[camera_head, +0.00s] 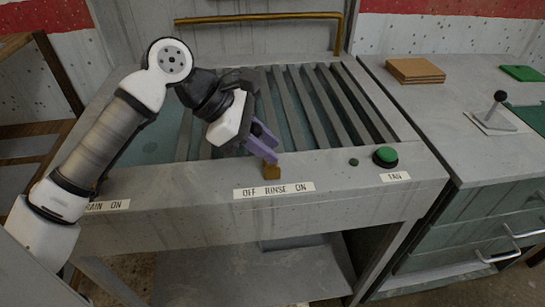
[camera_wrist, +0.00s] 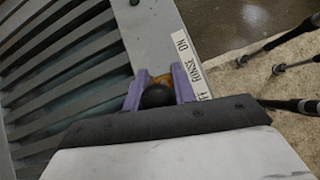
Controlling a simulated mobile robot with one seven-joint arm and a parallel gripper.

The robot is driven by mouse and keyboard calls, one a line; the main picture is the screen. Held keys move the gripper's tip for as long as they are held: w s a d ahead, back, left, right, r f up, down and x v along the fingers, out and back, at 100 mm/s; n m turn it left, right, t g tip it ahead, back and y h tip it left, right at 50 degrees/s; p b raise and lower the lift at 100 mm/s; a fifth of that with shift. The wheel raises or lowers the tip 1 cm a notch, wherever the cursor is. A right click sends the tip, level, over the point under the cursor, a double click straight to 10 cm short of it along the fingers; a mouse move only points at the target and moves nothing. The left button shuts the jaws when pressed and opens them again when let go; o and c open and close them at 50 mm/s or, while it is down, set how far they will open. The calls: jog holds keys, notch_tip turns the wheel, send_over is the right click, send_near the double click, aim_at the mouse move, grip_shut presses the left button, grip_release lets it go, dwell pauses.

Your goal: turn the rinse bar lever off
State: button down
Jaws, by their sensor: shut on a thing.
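The rinse lever shows in the head view as a brass piece (camera_head: 271,171) on the front rail, just above the "OFF RINSE ON" label (camera_head: 274,191). In the wrist view its black knob (camera_wrist: 157,96) sits between my purple fingers, with brass (camera_wrist: 163,78) beyond it. My gripper (camera_head: 264,150) reaches down to the lever from the upper left and is shut on it. The gripper also shows in the wrist view (camera_wrist: 159,86). The fingers hide the lever's upper part in the head view, so I cannot tell its exact angle.
Slanted grey slats (camera_head: 335,105) lie behind. A brass pipe (camera_head: 260,18) runs along the back. Another black-knobbed lever (camera_head: 497,108) and wooden boards (camera_head: 415,71) are on the right counter.

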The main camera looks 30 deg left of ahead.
jog(key=shift+s+a+f+t+h+b, duration=0.2)
jog(key=shift+s+a+t+h+b, duration=0.15)
jog(key=shift+h+b, duration=0.45)
jog(key=shift+w+r+b, duration=0.1)
jog(key=shift+b, duration=0.2)
jog(key=c, duration=1.2)
grip_release()
jog(key=shift+o, duration=0.2)
jog(key=v, duration=1.3)
jog(key=shift+s+a+r, duration=0.2)
jog(key=shift+s+r, duration=0.05)
jog(key=shift+r, duration=0.05)
